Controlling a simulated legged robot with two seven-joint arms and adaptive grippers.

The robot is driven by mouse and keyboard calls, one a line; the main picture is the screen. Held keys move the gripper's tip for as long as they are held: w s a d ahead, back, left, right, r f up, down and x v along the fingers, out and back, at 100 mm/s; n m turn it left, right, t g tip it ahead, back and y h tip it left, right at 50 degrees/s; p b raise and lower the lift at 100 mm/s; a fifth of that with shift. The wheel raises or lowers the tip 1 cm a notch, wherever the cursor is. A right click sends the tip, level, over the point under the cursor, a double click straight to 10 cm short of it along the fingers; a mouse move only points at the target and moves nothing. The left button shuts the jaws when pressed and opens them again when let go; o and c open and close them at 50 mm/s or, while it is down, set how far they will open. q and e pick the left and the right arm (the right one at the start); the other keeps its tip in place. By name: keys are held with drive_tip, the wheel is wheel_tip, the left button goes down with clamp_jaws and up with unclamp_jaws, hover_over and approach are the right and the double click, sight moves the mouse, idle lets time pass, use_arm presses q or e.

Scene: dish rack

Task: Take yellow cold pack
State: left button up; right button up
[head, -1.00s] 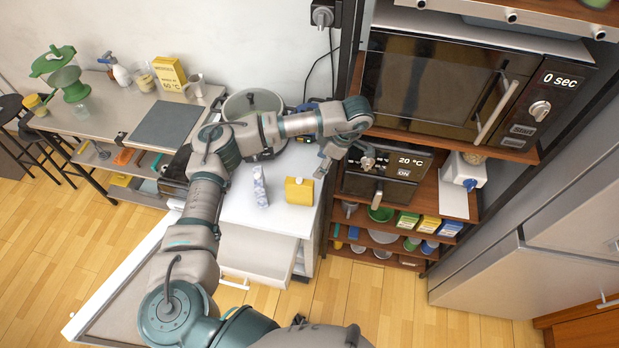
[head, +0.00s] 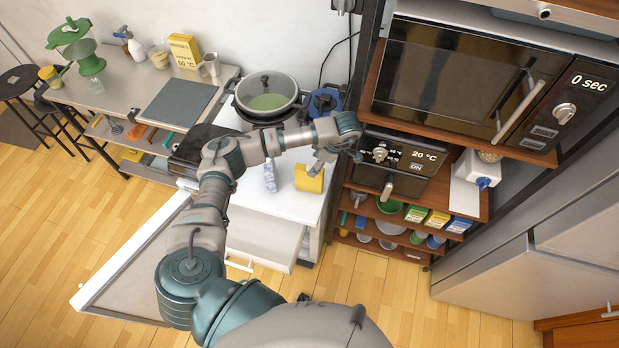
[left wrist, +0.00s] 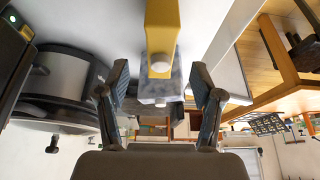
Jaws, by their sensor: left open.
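The yellow cold pack (head: 308,181) is a small yellow carton standing upright on the white counter, and in the left wrist view (left wrist: 162,25) it shows a round white cap. In the left wrist view the gripper (left wrist: 159,70) is open, with one finger on each side of the capped end; gaps show on both sides. My right gripper is not in view.
A blue-and-white carton (head: 270,177) stands left of the pack. A pot (head: 267,98) is on the stove behind. The oven (head: 400,160) and microwave (head: 455,80) are close on the right. An open drawer (head: 265,243) is below the counter.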

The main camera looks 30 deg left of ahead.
sight(311, 167)
use_arm(q)
drive_tip(key=p+x, duration=0.1)
drive_tip(key=x, duration=0.3)
drive_tip(key=shift+a, duration=0.15)
clamp_jaws()
